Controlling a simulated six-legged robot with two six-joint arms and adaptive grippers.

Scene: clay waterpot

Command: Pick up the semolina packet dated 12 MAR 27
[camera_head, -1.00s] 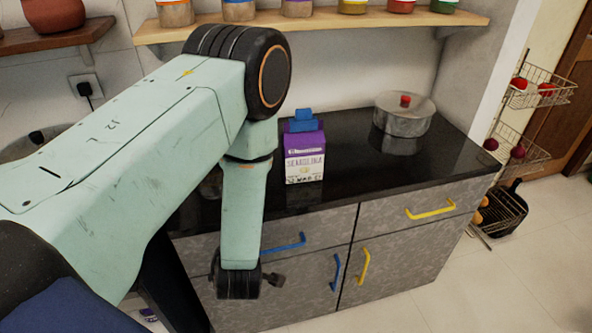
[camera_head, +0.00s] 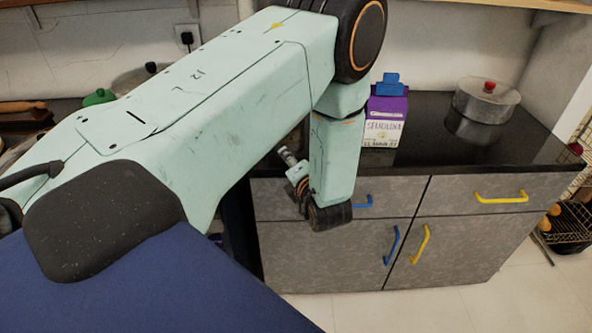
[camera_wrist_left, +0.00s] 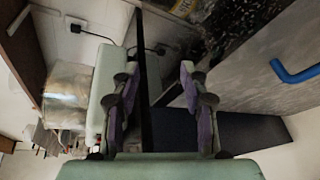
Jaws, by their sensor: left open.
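A purple and white semolina packet (camera_head: 383,122) with a blue piece on top stands upright on the black counter (camera_head: 425,155). Its front label reads semolina; the date line at the bottom is too small to read surely. My left arm crosses in front from the left, its lower end hanging before the counter's front, left of the packet and apart from it. My left gripper (camera_wrist_left: 158,78) shows in the wrist view with its purple-padded fingers apart and nothing between them. In the head view the gripper is mostly hidden behind the arm. My right gripper is not in view.
A lidded metal pot (camera_head: 485,102) stands right of the packet, with bare counter between. Drawers and doors below have a blue handle (camera_head: 391,245) and yellow handles (camera_head: 501,198). A shelf (camera_head: 545,5) runs above. A wire rack (camera_head: 572,222) is at the far right.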

